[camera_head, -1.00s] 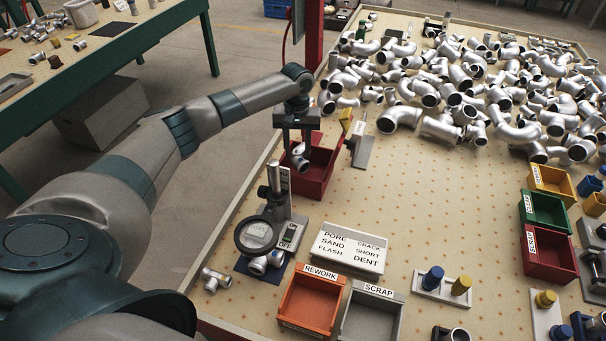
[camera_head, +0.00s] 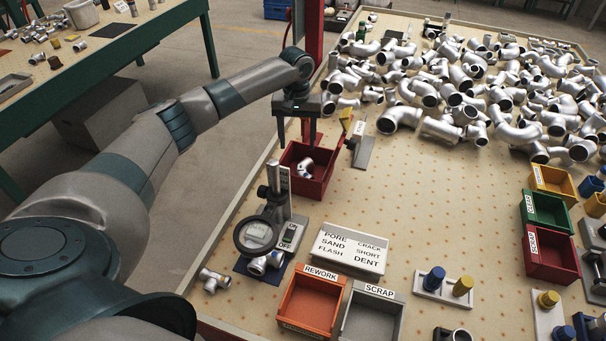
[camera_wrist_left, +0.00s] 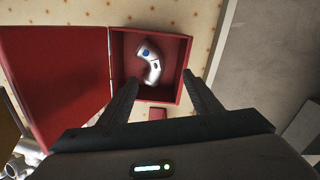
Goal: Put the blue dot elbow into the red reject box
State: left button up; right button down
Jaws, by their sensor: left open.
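The blue dot elbow (camera_wrist_left: 150,62) is a short silver bent pipe with a blue dot, lying inside the red reject box in the left wrist view. It also shows in the box in the head view (camera_head: 305,168). The red reject box (camera_head: 322,190) stands at the table's left edge, its red side or lid panel (camera_wrist_left: 62,85) beside it in the wrist view. My left gripper (camera_head: 296,144) is open and empty above the box. In the wrist view its two fingers (camera_wrist_left: 160,92) are apart, with the elbow beyond their tips. My right gripper is not in view.
A magnifier stand (camera_head: 285,200) with a fitting under it stands just in front of the box. An orange REWORK box (camera_head: 312,303) and a grey SCRAP box (camera_head: 372,315) are at the front. Many silver pipes (camera_head: 470,90) crowd the back. The table's middle is clear.

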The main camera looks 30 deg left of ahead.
pick_arm(q)
notch_tip(320, 180, up, 14)
jog(key=b, duration=0.2)
jog(key=shift+f+b, duration=0.25)
jog(key=shift+b, duration=0.1)
dwell(0.7)
